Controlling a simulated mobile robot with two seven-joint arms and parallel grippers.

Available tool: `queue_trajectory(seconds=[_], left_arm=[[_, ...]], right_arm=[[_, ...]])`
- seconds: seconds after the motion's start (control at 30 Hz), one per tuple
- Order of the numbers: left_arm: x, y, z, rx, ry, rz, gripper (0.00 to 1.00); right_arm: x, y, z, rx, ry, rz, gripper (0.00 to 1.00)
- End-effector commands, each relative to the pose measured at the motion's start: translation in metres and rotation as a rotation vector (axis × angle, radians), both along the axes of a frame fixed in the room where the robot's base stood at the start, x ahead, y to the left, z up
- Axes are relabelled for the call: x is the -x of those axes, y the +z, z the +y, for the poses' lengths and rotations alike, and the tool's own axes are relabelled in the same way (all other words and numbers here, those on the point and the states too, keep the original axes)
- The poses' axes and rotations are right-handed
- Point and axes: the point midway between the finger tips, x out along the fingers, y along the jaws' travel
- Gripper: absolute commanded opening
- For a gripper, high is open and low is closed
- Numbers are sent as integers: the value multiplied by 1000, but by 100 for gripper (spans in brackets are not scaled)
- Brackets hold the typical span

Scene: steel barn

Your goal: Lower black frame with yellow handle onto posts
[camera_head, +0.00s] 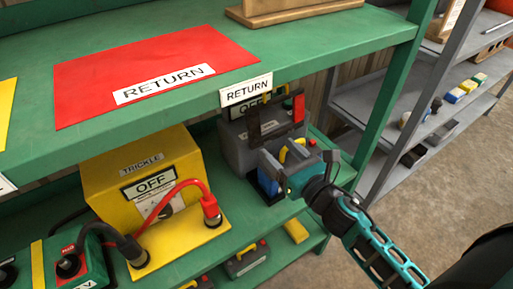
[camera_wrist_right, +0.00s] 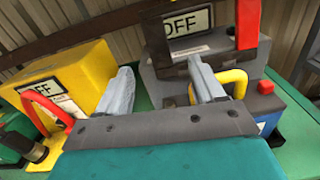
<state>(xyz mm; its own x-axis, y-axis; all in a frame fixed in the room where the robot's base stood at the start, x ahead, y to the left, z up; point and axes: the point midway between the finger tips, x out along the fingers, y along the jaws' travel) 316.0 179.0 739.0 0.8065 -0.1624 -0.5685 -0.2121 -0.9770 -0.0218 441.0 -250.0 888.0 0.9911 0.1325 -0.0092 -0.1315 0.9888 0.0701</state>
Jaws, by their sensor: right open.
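The yellow handle (camera_head: 291,148) shows beside my right gripper (camera_head: 298,160), in front of a dark grey unit (camera_head: 238,150) on the green shelf. In the right wrist view, the handle (camera_wrist_right: 232,77) curves beside and partly behind the right-hand finger of my gripper (camera_wrist_right: 160,70). The fingers are apart, with nothing held between them. The black frame is largely hidden behind the gripper, and I cannot make out its posts. A blue block (camera_head: 268,182) is partly visible below the gripper. My left gripper is not in view.
A black upright (camera_wrist_right: 156,40) and a red upright (camera_wrist_right: 248,25) rise from the grey unit. A yellow charger (camera_head: 120,185) with red and black cables stands to the left. The upper green shelf (camera_head: 330,45) overhangs, carrying a red RETURN mat (camera_head: 90,80).

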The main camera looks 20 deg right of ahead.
Motion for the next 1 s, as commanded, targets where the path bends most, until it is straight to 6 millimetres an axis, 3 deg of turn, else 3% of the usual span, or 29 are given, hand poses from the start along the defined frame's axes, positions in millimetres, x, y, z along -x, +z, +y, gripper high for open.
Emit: queue_trajectory(seconds=[0.27, 0.8, 1.0], left_arm=[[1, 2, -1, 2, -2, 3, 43], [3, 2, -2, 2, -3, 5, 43], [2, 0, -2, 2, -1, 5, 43]], right_arm=[[-13, 4, 1, 75, 7, -22, 68], [-104, 3, 14, 71, 6, -20, 68], [-124, 2, 17, 69, 6, -18, 68]])
